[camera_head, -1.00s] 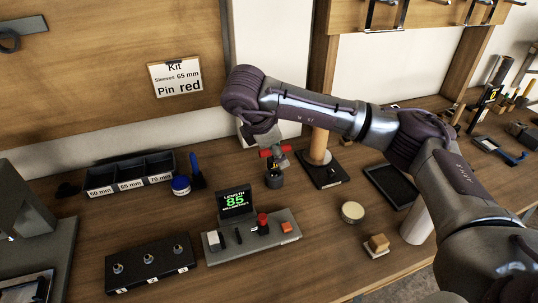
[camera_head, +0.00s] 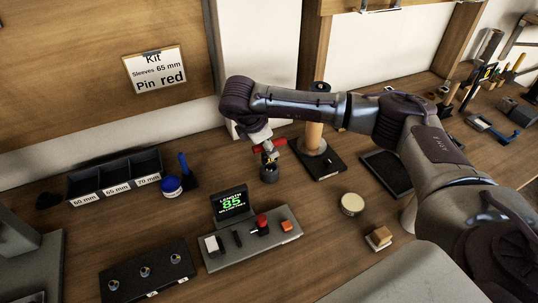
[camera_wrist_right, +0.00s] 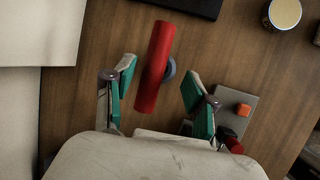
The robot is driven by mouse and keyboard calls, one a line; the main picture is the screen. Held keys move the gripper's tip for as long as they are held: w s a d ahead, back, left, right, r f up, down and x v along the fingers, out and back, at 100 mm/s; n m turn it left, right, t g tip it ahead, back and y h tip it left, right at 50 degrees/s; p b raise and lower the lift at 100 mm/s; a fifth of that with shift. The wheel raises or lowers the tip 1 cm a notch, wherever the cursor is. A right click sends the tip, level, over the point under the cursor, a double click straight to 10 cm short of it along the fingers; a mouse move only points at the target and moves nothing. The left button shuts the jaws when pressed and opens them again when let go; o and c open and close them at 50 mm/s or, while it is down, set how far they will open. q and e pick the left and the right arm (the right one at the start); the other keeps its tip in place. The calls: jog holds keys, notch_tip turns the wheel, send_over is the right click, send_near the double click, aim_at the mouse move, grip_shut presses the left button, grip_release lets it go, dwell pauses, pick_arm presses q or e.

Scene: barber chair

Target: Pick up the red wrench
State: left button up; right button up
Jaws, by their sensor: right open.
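The red wrench (camera_head: 256,148) shows as a red bar on top of a small dark round holder (camera_head: 270,173) at the middle of the bench. In the right wrist view, the wrench is a red cylinder (camera_wrist_right: 151,72) lying between and slightly beyond the finger pads. My right gripper (camera_head: 268,150) is over the wrench from above and partly hides it in the head view. In the wrist view my right gripper (camera_wrist_right: 162,92) is open, with green pads on either side of the bar. I see no clear contact. My left gripper is out of view.
The gauge block with a display reading 85 (camera_head: 233,205) stands in front of the holder. Behind is a round wooden post on a black base (camera_head: 330,166). A dark tray (camera_head: 386,172) lies right.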

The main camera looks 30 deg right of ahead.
aim_at(269, 159)
jog(key=shift+d+f, duration=0.15)
jog(key=shift+f, duration=0.05)
jog(key=p+x, duration=0.2)
jog(key=x, duration=0.2)
jog(key=shift+d+f, duration=0.2)
jog(key=shift+f, duration=0.15)
jog(key=shift+c, duration=1)
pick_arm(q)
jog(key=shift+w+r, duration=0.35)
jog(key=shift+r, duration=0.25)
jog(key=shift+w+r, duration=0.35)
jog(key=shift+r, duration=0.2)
pick_arm(e)
grip_shut()
jog(key=shift+r, duration=0.1)
